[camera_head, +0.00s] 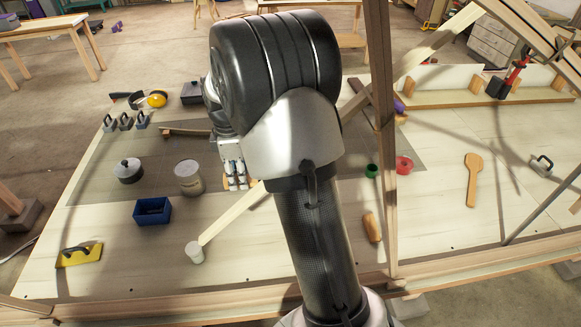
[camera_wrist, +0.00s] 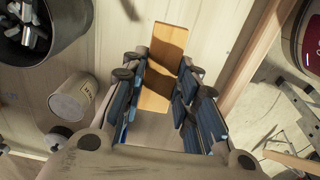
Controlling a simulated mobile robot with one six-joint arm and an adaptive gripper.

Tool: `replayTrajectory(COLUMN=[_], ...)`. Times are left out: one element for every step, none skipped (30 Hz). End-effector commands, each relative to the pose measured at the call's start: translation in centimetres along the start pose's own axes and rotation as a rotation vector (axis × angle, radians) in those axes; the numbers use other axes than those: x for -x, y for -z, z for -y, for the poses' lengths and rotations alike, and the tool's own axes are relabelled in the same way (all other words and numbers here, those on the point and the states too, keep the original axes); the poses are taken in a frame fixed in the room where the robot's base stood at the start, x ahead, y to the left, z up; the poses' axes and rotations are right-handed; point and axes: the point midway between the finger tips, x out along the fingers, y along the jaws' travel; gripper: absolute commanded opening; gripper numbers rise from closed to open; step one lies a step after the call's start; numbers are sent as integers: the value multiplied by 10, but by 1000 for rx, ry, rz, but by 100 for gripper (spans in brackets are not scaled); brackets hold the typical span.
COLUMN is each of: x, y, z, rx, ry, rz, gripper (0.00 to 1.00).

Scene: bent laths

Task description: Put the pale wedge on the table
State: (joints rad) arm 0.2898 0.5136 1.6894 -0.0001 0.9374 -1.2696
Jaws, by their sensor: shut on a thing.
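A tan wooden block (camera_wrist: 167,45), which looks like the pale wedge, sits between the finger pads of my gripper (camera_wrist: 160,85) in the wrist view. The gripper is shut on it. One end sticks out beyond the fingertips; the rest is partly hidden between the fingers. In the head view my gripper (camera_head: 236,178) hangs over the table (camera_head: 100,222), and only small edges of the block show beside the fingers. Whether the block touches the tabletop cannot be told. My arm hides part of the table middle.
Left of the gripper stand a tin (camera_head: 188,178), a dark pot (camera_head: 129,172) and a blue box (camera_head: 152,211). An upright wooden post (camera_head: 389,220) stands right of my arm. The table's front left has bare room.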

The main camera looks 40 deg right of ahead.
Motion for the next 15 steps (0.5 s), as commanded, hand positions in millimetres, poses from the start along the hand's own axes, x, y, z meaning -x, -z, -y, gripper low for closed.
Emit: replayTrajectory(x=[-2,-5,-10,-16,-22,-32,-40,-49,-60,-68,-76,-87,-95,-104,-114], y=[0,0,0,0,0,0,0,0,0,0,0,0,0,0,0], z=[0,0,1,1,1,1,2,2,2,2,1,2,2,2,2], rx=[-1,-1,-1,-1,-2,-2,-2,-2,-2,-2,-2,-2,-3,-3,-3], ry=[1,2,3,4,4,6,6,7,6,6,6,6,6,7,5], rz=[0,1,1,2,2,2,2,2,2,2,2,2,2,2,2], gripper=[5,5,5,5,5,5,5,5,5,5,5,5,5,5,5])
